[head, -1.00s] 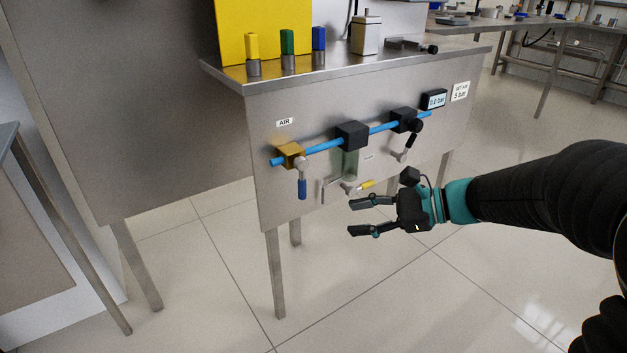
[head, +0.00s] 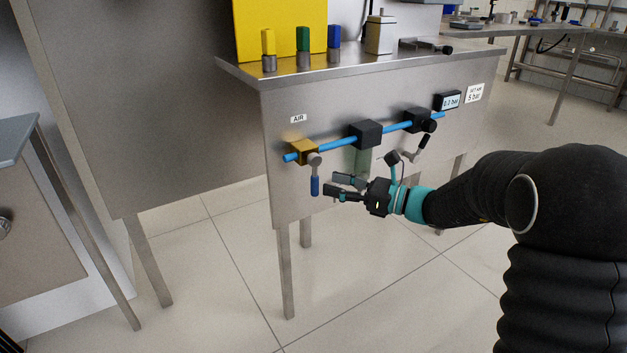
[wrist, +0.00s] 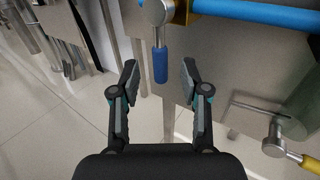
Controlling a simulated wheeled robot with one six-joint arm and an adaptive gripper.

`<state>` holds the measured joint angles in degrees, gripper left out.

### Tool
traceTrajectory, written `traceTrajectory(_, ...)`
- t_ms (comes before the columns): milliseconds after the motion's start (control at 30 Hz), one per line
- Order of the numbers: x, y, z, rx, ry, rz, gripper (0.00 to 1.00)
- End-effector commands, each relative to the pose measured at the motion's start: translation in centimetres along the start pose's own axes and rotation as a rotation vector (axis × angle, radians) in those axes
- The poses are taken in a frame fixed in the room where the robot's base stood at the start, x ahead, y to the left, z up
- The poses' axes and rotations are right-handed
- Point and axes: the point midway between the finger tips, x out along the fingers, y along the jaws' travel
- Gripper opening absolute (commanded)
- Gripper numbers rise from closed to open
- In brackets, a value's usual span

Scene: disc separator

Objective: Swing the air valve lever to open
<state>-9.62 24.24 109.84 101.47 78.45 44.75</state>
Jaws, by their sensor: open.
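The air valve is a brass block (head: 304,151) on the blue pipe, below the AIR label (head: 298,118). Its lever (head: 315,185) has a blue grip and hangs straight down from a silver hub. In the wrist view the blue lever grip (wrist: 160,65) stands ahead of my gripper, between the lines of its two fingers. My gripper (head: 334,185) is open and empty, just right of the lever in the head view. In the wrist view its fingertips (wrist: 159,74) are spread on either side of the grip. I cannot tell whether either finger touches it.
A black block (head: 366,134) and a second black unit (head: 418,120) with a lever sit further right on the pipe. A yellow-handled valve (wrist: 290,146) is at the lower right. The steel panel (head: 285,205) stands behind the lever.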

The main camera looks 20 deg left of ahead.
Motion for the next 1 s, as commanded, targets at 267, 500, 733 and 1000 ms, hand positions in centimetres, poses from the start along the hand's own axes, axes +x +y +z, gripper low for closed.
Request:
traceTrajectory(267, 4.3, 0.0, -0.1, 0.001, 0.001, 0.0, 0.46)
traceTrajectory(500, 5.7, -0.1, 0.0, 0.0, 0.0, -0.003, 0.46)
traceTrajectory(733, 5.7, -0.1, 0.0, 0.0, 0.001, -0.003, 0.46)
traceTrajectory(1000, 5.7, -0.1, 0.0, 0.0, 0.0, -0.003, 0.0)
